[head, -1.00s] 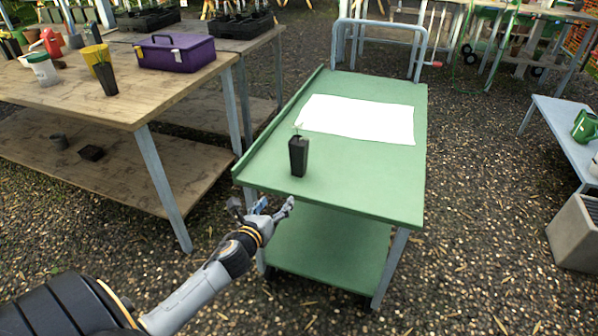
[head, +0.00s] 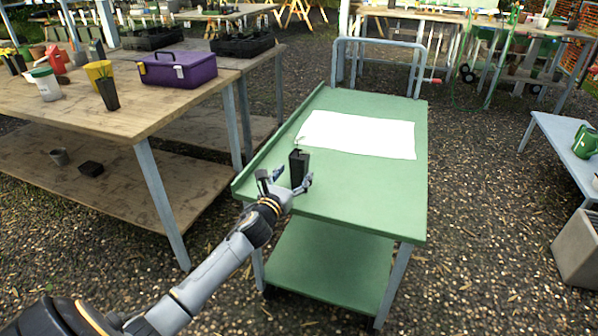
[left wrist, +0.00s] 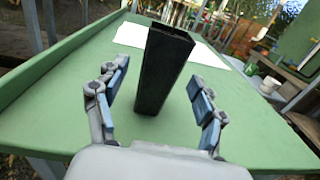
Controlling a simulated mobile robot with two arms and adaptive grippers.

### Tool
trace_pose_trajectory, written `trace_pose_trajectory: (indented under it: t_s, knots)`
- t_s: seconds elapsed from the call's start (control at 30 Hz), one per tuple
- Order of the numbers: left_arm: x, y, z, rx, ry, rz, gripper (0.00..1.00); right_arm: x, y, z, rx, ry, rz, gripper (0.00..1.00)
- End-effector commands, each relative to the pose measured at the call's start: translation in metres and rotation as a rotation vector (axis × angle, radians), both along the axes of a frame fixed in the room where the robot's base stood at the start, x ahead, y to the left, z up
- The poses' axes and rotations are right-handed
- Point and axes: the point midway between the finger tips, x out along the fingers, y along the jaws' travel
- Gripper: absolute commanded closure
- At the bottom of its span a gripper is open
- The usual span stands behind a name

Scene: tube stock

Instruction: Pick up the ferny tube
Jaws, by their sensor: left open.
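A black square tube (head: 299,164) stands upright on the near left part of the green cart top (head: 370,195). A thin pale sprig shows at its top in the head view; I cannot make out its leaves. My left gripper (head: 292,179) is open at the near side of this tube. In the left wrist view the dark tube (left wrist: 163,72) rises between the spread fingers, with a gap on each side. Another black tube (head: 109,93), with upright green leaves, stands on the wooden table at the left. My right gripper is not in view.
A white sheet (head: 357,134) lies on the cart behind the tube. The cart has a raised left edge and a grey handle (head: 378,45) at the back. The wooden table (head: 150,108) holds a purple toolbox (head: 177,70) and pots. The cart's right side is clear.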

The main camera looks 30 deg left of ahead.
Motion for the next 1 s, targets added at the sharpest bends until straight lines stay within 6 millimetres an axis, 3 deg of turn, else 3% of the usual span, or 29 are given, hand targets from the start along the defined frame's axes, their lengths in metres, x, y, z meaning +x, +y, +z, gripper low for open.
trace_pose_trajectory:
  t_s: [0.23, 0.57, 0.9, 1.0]
  knots:
    - [0.034, 0.007, -0.003, -0.001, -0.001, 0.001, 0.30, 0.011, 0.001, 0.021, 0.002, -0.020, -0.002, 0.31]
    - [0.040, 0.008, -0.002, -0.001, 0.000, -0.001, 0.30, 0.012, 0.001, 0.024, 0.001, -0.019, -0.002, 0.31]
    - [0.040, 0.008, -0.002, -0.001, -0.001, 0.000, 0.94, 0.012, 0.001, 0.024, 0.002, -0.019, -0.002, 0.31]
    - [0.040, 0.008, -0.002, -0.001, -0.001, 0.000, 0.94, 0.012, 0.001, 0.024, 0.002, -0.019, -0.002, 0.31]
